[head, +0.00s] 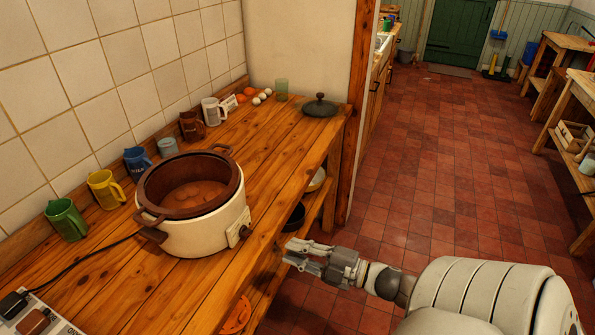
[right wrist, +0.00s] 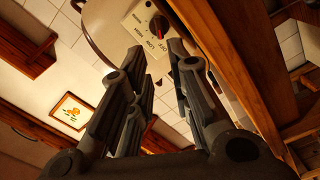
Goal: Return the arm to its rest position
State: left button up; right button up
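My right gripper (head: 287,254) is at the front edge of the wooden counter (head: 277,165), right of the slow cooker (head: 205,228). Its fingers are apart with nothing between them. In the right wrist view the gripper (right wrist: 160,58) points toward the cooker's control panel (right wrist: 145,24), which has a dark knob with a red mark. The fingertips look apart from the knob. The cooker is uncovered, with a brown pot holding brown contents. My left gripper is not in view.
Several mugs, including a green one (head: 66,220) and a yellow one (head: 105,189), line the tiled wall. A dark lid (head: 320,106) lies at the counter's far end. A lower shelf (head: 316,196) holds bowls. The tiled floor (head: 430,190) to the right is open.

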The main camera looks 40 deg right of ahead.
dwell(0.4)
jog(key=s+d+f+m+g+h, duration=0.1)
jog(key=s+f+m+g+h, duration=0.15)
jog(key=f, duration=0.75)
jog(key=s+d+f+m+g+h, duration=0.15)
jog(key=s+f+m, duration=0.25)
jog(key=f, duration=0.6)
jog(key=s+d+f+m+g+h, duration=0.1)
jog(key=s+f+m+g+h, duration=0.2)
jog(key=f, duration=0.6)
jog(key=s+a+f+m+g, duration=0.2)
jog(key=s+a+f+g, duration=0.2)
jog(key=s+a+f, duration=0.4)
jog(key=s+a+f+m+g, duration=0.3)
jog(key=s+a+f, duration=0.5)
jog(key=s+f, duration=0.3)
jog(key=s+g, duration=0.1)
jog(key=s, duration=0.3)
jog(key=shift+s+f+g, duration=0.15)
jog(key=shift+f+g, duration=0.1)
jog(key=shift+g, duration=0.05)
